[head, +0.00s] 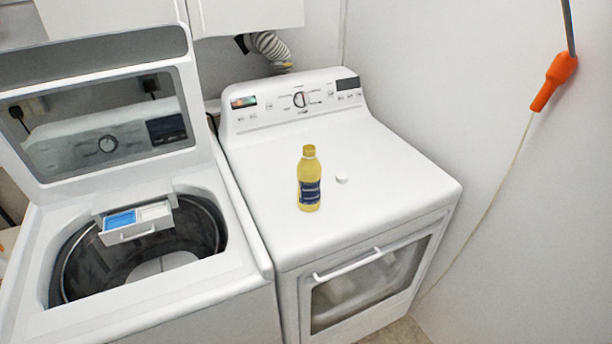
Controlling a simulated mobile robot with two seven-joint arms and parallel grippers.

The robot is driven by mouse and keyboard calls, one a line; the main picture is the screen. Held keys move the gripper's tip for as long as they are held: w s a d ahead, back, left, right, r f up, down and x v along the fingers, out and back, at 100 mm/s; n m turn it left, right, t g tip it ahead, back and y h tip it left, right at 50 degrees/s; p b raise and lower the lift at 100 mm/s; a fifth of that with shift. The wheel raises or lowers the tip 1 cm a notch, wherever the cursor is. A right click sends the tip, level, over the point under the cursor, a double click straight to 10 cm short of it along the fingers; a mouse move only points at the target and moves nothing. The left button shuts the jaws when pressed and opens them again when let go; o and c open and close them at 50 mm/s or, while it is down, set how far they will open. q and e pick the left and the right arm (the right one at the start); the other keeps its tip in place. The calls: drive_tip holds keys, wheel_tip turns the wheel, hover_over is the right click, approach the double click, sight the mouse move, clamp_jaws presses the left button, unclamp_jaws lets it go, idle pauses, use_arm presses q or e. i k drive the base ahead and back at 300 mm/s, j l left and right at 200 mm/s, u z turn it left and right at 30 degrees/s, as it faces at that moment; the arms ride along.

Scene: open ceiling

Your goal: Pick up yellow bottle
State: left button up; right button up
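The yellow bottle (309,168) stands upright on the white top of the dryer (390,180), near its middle. It has a dark blue label on its lower half and its neck points up. Neither of my grippers shows in the head view.
Left of the dryer stands a washer with its lid (100,100) raised, its drum (185,240) open and a dispenser drawer (137,222) pulled out. The dryer top around the bottle is clear. A wall with an orange-handled cord (553,82) is at the right.

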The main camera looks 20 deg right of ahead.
sight(309, 168)
drive_tip(key=j+z, duration=0.15)
drive_tip(key=j, duration=0.85)
drive_tip(key=k+j+z, duration=0.15)
drive_tip(key=j, duration=0.8)
drive_tip(key=i+j, duration=0.45)
drive_tip(key=i+z, duration=0.05)
